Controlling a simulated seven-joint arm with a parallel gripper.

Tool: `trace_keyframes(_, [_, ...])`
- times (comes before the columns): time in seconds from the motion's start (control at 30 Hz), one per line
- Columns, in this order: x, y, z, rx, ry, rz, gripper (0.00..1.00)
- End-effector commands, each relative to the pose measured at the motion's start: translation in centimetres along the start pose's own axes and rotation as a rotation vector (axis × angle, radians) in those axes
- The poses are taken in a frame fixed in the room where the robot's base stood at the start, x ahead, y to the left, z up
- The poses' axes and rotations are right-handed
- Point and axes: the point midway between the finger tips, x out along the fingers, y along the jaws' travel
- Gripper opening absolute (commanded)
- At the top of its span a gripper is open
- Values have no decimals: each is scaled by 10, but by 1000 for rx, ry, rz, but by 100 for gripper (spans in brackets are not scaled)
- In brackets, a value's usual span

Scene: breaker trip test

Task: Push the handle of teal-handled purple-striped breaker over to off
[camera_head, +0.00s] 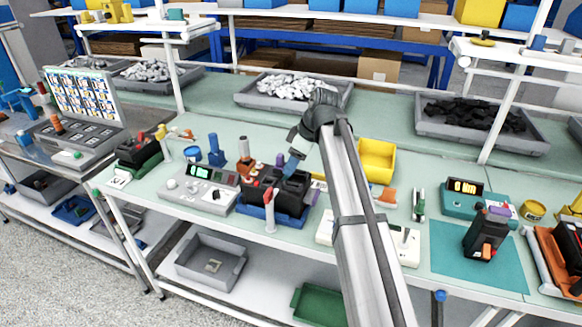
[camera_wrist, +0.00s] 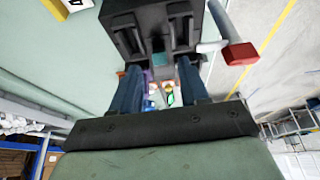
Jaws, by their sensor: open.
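A black breaker unit (camera_head: 292,190) stands in a blue base (camera_head: 272,217) on the bench, with a red-tipped lever (camera_head: 269,197) at its front. In the wrist view, the black breaker body (camera_wrist: 155,22) fills the top. A small teal handle (camera_wrist: 160,59) shows in its slot. The red-tipped lever (camera_wrist: 240,53) sticks out to the right. My gripper (camera_wrist: 160,80) is open, with one dark blue finger on each side of the teal handle's line. I cannot tell whether they touch it. In the head view, my gripper (camera_head: 291,166) is over the breaker and partly hides it.
A grey console (camera_head: 209,187) stands close left of the breaker. A yellow bin (camera_head: 377,160) is to the right. Another black breaker with a purple handle (camera_head: 486,235) stands on a teal mat (camera_head: 450,262). Grey trays of parts line the back.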

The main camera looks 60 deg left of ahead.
Motion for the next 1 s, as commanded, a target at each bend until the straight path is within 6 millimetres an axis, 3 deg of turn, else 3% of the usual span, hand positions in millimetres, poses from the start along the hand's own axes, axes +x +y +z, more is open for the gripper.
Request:
trace_keyframes(0.2, [17, 0, 0, 0, -1, -1, 45])
trace_keyframes(0.57, [21, 0, 0, 0, 0, 0, 45])
trace_keyframes(1.0, [20, 0, 0, 0, 0, 0, 4])
